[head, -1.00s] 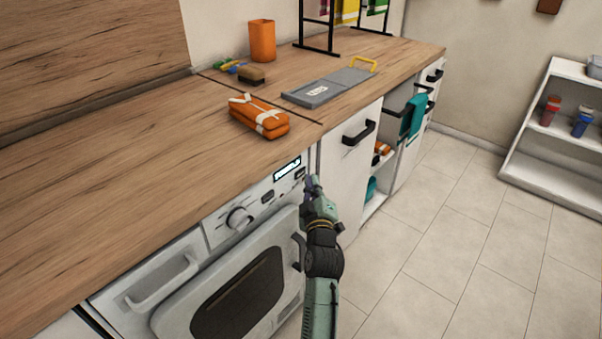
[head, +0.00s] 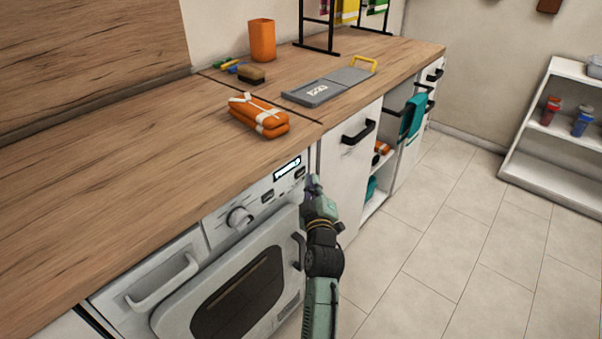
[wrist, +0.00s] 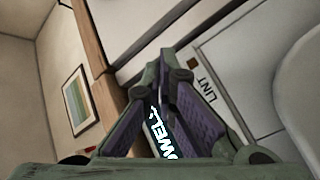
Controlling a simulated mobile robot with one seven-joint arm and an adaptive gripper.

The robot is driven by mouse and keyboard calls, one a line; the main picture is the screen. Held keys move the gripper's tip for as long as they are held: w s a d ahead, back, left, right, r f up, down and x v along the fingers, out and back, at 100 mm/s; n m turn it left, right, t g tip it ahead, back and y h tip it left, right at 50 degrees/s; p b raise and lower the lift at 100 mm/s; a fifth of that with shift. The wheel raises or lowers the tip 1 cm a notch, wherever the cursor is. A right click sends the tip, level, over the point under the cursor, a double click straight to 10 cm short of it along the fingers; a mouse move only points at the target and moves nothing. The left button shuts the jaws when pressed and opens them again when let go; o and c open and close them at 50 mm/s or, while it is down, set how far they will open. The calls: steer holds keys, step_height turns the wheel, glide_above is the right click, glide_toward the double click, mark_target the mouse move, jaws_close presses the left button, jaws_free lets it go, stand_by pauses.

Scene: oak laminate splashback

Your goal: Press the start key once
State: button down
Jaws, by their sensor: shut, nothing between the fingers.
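I cannot read which is the start key. My gripper (head: 313,182) is shut and empty, just right of the panel's right end; I cannot tell whether it touches. In the wrist view the shut fingers (wrist: 170,72) partly cover the display, whose lettering (wrist: 163,138) shows between them.
A drawer handle (head: 358,132) juts out right of my gripper. An orange bundle (head: 260,115) and a grey board (head: 330,87) lie on the worktop. The tiled floor (head: 430,230) is clear.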

steer(key=shift+w+a, duration=0.25)
steer(key=shift+a, duration=0.1)
steer(key=shift+w+a, duration=0.2)
steer(key=shift+a, duration=0.1)
stand_by(1.0)
steer(key=shift+d, duration=0.1)
steer(key=shift+s+d+b, duration=0.45)
steer(key=shift+d+b, duration=0.1)
steer(key=shift+b, duration=0.05)
steer(key=shift+s+d+b, duration=0.75)
steer(key=shift+d+b, duration=0.1)
steer(key=shift+d, duration=0.2)
steer(key=shift+s+d+b, duration=0.75)
steer(key=shift+d+b, duration=0.05)
steer(key=shift+d, duration=0.2)
